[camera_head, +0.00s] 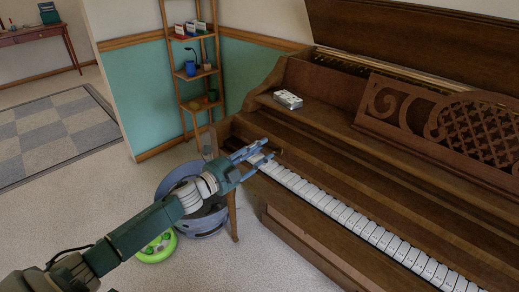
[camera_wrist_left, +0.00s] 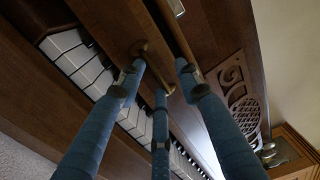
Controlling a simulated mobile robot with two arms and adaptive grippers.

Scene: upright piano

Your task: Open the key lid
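The piano's brown wooden key lid (camera_head: 345,187) runs along the back of the white keys (camera_head: 345,213), which are exposed. My left gripper (camera_head: 263,153) is at the far left end of the keyboard, close to the lid's edge. In the left wrist view, its blue fingers (camera_wrist_left: 158,82) are spread apart with nothing clearly held between them. My right gripper is not in view.
The carved music stand (camera_head: 450,120) rises behind the lid. A small grey-white box (camera_head: 288,99) lies on the piano's left top. A shelf (camera_head: 195,70), a round blue-grey object (camera_head: 180,180) and a green disc (camera_head: 157,247) stand left of the piano.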

